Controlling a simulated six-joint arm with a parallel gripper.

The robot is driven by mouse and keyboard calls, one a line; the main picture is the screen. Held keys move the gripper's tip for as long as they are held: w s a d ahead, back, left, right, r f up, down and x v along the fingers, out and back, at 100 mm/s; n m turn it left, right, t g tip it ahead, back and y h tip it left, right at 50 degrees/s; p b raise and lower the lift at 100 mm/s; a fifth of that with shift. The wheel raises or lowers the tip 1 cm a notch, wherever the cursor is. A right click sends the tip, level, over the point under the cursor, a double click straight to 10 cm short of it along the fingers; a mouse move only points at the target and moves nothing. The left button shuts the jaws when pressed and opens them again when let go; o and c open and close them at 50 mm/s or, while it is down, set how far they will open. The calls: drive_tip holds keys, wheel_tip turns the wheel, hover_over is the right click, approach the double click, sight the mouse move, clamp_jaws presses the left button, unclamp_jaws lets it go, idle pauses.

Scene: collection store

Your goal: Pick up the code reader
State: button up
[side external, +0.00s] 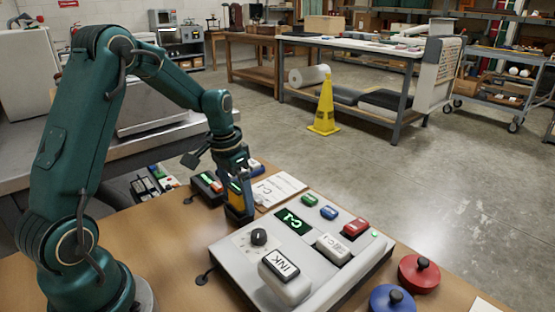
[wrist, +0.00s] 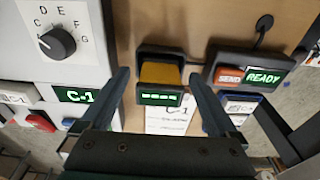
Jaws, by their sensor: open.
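The code reader appears to be the dark, upright device with a yellow-orange face (wrist: 160,74) and a small green display showing dashes, in the middle of the wrist view. In the side view its yellow part (side external: 236,187) shows at my gripper, partly covered by a finger. My gripper (wrist: 158,80) is open, with one finger on each side of the reader and a narrow gap showing on both sides. In the side view my gripper (side external: 241,190) points down at the table behind the grey console. Whether a finger touches the reader cannot be told.
A grey console (side external: 222,257) with a dial, C-1 display and colored buttons stands close by. A SEND/READY box (wrist: 247,76) with a cable is beside the reader. A C-1 paper (side external: 283,187) lies near it. Red (side external: 419,273) and blue (side external: 391,298) knobbed discs sit front right.

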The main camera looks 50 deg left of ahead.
drive_tip(key=c, duration=1.5)
drive_tip(key=shift+o, duration=0.2)
drive_tip(key=shift+r, duration=0.15)
wheel_tip(320, 180, up, 4)
drive_tip(key=shift+r, duration=0.15)
drive_tip(key=s+a+r, duration=0.6)
drive_tip(key=s+a, duration=0.2)
drive_tip(key=shift+s+r, duration=0.25)
drive_tip(key=shift+s, duration=0.05)
